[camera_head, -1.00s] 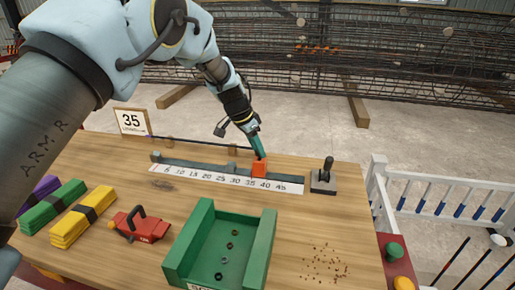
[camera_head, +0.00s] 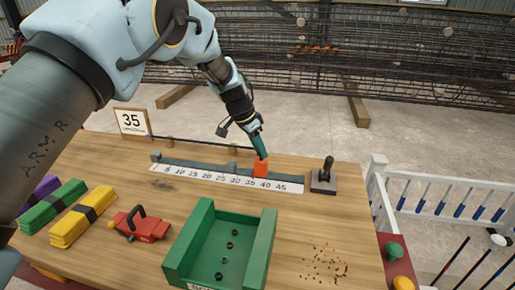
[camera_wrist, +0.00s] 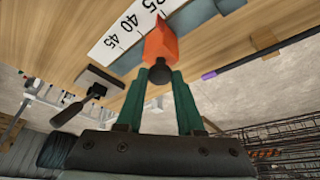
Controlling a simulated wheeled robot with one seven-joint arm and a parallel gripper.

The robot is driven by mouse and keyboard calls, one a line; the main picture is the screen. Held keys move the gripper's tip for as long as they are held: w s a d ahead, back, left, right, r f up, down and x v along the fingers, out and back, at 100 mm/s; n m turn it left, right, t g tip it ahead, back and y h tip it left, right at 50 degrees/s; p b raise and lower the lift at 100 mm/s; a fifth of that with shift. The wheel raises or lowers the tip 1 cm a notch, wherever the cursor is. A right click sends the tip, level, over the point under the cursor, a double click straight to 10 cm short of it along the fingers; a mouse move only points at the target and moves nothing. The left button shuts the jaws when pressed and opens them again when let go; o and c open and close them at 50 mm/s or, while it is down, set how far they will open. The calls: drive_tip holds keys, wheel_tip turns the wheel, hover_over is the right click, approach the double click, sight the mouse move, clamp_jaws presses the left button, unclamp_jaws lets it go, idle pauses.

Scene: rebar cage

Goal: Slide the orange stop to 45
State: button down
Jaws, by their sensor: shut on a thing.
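The orange stop (camera_head: 261,169) sits on the grey rail (camera_head: 195,165) behind the white number scale (camera_head: 225,180). In the head view it stands close to the 40 mark, left of 45. My gripper (camera_head: 262,155) comes down from above with green fingers. In the wrist view my gripper (camera_wrist: 158,82) is shut on the stop at its knob. The exact mark under the stop is hard to read.
A card (camera_head: 132,122) reading 35 stands at the back left. A black lever on a grey base (camera_head: 324,180) stands right of the scale's end. A green tray (camera_head: 210,262), a red clamp-like tool (camera_head: 140,225) and yellow bars (camera_head: 82,217) lie in front.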

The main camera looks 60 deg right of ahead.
drive_tip(key=s+d, duration=0.3)
drive_tip(key=s, duration=0.6)
drive_tip(key=shift+b, duration=0.4)
drive_tip(key=c, duration=0.5)
unclamp_jaws()
drive_tip(key=shift+c, duration=0.2)
drive_tip(key=shift+r, duration=0.15)
drive_tip(key=b+v, duration=0.3)
drive_tip(key=v, duration=0.7)
drive_tip(key=shift+r, duration=0.3)
drive_tip(key=shift+a, duration=0.15)
